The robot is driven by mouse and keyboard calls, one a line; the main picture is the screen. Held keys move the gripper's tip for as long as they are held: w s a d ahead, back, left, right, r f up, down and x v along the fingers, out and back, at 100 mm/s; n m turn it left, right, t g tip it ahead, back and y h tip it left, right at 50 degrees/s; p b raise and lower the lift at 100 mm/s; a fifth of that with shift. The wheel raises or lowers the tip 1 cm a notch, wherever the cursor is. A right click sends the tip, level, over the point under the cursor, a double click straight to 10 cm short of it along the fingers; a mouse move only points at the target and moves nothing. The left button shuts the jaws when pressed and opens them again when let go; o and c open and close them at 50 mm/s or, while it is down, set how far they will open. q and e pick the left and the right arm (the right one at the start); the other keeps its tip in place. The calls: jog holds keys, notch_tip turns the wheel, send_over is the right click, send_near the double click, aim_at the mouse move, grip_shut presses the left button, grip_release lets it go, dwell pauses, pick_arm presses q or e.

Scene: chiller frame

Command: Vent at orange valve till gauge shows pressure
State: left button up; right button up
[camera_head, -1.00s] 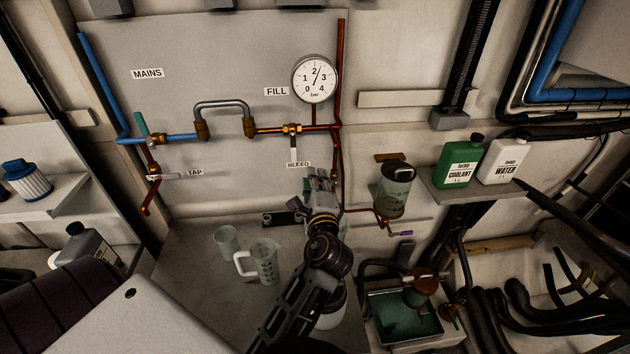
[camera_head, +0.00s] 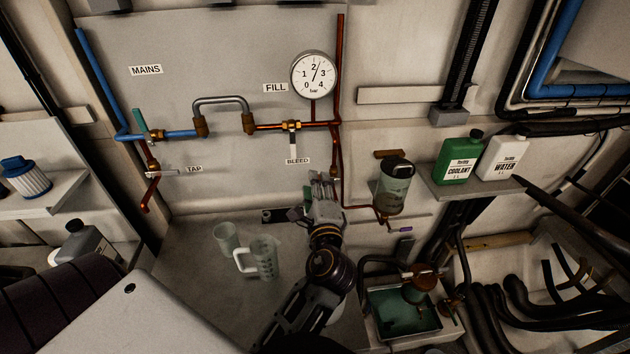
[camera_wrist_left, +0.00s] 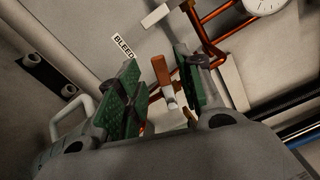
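The round gauge (camera_head: 314,75) reads a little above 2 bar in the head view. The BLEED label (camera_head: 298,161) hangs below the copper pipe, and my left gripper (camera_head: 323,183) is just below and right of it. In the left wrist view my left gripper (camera_wrist_left: 165,88) is open, with green pads on its fingers. An orange handle (camera_wrist_left: 160,70) with a pale stem shows between and beyond the fingers; I cannot tell whether they touch it. The handle is hard to make out in the head view. My right gripper is not in view.
A clear jug (camera_head: 266,258) and a cup (camera_head: 226,238) stand on the grey surface left of my arm. A vertical copper pipe (camera_head: 338,80) runs close beside the gripper. A capped container (camera_head: 394,188) and a green coolant bottle (camera_head: 459,160) are to the right.

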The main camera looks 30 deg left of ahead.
pick_arm(q)
jog(key=shift+v, duration=1.8)
